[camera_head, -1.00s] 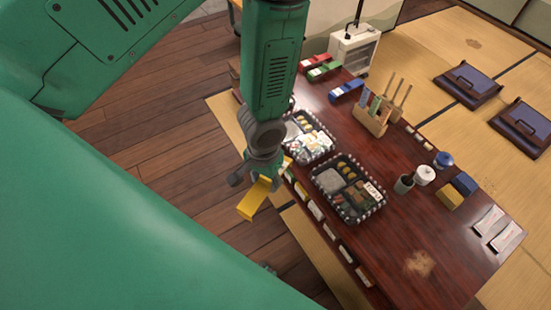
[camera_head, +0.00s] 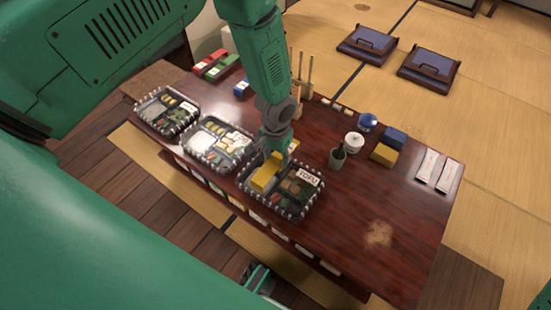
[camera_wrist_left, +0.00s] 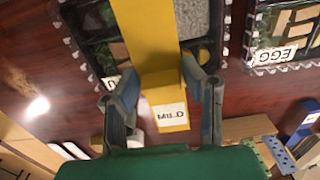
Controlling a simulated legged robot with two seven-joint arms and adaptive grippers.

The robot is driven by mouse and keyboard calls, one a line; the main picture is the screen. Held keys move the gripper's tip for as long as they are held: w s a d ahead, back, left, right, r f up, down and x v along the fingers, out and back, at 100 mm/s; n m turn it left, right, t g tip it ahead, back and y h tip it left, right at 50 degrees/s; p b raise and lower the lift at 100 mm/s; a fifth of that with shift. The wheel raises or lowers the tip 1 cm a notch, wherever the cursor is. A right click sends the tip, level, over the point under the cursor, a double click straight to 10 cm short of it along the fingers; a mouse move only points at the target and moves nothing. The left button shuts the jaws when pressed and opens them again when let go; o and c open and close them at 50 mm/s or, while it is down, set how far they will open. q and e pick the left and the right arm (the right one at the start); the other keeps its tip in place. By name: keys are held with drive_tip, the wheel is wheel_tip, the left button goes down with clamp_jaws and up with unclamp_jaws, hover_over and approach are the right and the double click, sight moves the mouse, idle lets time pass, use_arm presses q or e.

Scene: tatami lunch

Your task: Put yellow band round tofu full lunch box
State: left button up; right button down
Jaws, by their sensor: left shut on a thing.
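The tofu lunch box (camera_head: 262,201) is a black tray with a clear rim and a TOFU label, and it is full of food. It lies at the table's near edge. My left gripper (camera_head: 277,152) is shut on the yellow band (camera_head: 265,172) and holds it over the box's left part. In the left wrist view the band (camera_wrist_left: 148,35) passes between the fingers (camera_wrist_left: 163,95) and shows a white printed label. The box (camera_wrist_left: 88,50) lies partly hidden beneath it there. I cannot tell whether the band touches the box.
Two other filled boxes stand to the left, the middle one (camera_head: 206,159) labelled EGG and another (camera_head: 152,121). A dark cup (camera_head: 337,157), a white pot (camera_head: 353,142), and blue (camera_head: 395,136) and yellow (camera_head: 384,154) blocks stand to the right. The table's right front is mostly clear.

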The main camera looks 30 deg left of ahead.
sight(275, 178)
use_arm(q)
wheel_tip(275, 178, down, 4)
drive_tip(key=b, duration=0.3)
drive_tip(key=shift+r, duration=0.15)
drive_tip(key=shift+a+f+b, duration=0.1)
drive_tip(key=shift+f+b, duration=0.55)
drive_tip(key=shift+f, duration=0.55)
drive_tip(key=shift+s+f, duration=0.25)
drive_tip(key=shift+s, duration=0.05)
drive_tip(key=shift+f, duration=0.65)
idle(0.7)
idle(0.3)
drive_tip(key=o, duration=0.8)
drive_tip(key=shift+o, duration=0.5)
